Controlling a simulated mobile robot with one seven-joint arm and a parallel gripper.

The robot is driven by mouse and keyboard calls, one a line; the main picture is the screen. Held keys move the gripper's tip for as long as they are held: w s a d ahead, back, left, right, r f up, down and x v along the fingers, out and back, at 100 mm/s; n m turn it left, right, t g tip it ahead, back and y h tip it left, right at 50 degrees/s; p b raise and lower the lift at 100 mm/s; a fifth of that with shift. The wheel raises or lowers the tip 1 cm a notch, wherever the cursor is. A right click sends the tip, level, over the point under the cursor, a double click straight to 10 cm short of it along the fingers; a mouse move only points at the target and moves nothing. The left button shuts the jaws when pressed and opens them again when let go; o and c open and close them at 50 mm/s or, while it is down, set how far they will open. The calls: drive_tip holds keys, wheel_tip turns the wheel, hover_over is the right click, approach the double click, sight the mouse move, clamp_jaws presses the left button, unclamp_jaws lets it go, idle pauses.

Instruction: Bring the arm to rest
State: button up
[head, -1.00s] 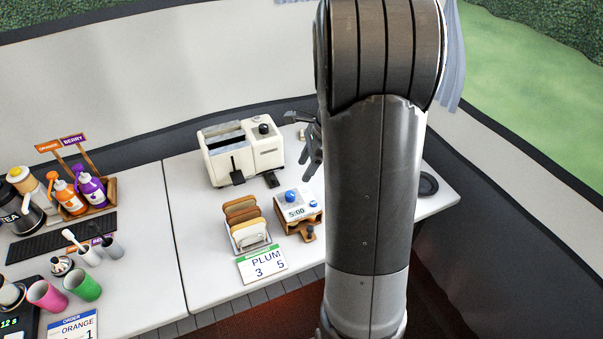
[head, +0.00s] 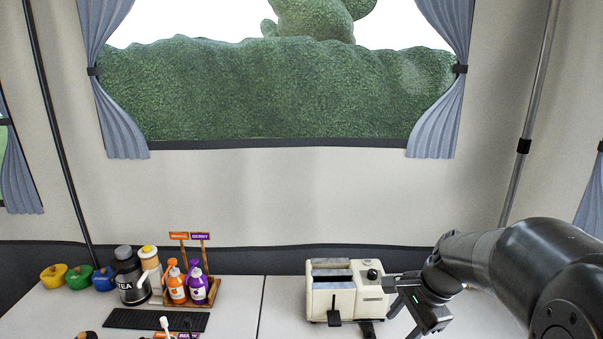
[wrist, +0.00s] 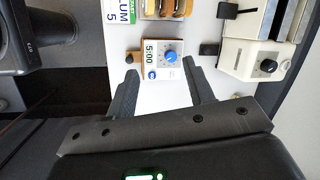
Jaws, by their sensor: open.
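My gripper (head: 418,308) is at the lower right of the head view, just right of the toaster (head: 333,302). In the wrist view my gripper (wrist: 160,84) shows two dark fingers spread apart with nothing held between them. Beyond the fingers lies the white timer (wrist: 162,60) with a blue knob and a 5:00 display. The timer is out of the head view. My arm (head: 500,262) reaches in from the right edge, bent at a dark joint.
The cream toaster also shows in the wrist view (wrist: 246,60). Bread slices (wrist: 165,8) and a plum card (wrist: 120,10) lie near the timer. Left on the counter stand orange (head: 177,288) and purple (head: 198,288) bottles and a tea jug (head: 129,278).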

drive_tip(key=s+a+r+n+t+h, duration=0.1)
drive_tip(key=s+a+r+n, duration=0.2)
drive_tip(key=s+n, duration=0.4)
drive_tip(key=s+a+r+n+t+h, duration=0.2)
drive_tip(key=s+a+r+n, duration=0.1)
drive_tip(key=s+r+n, duration=0.2)
drive_tip(key=shift+s+a+r+n+t, duration=0.15)
drive_tip(key=shift+s+n+t, duration=0.15)
drive_tip(key=shift+s+n, duration=1.1)
drive_tip(key=shift+s, duration=0.15)
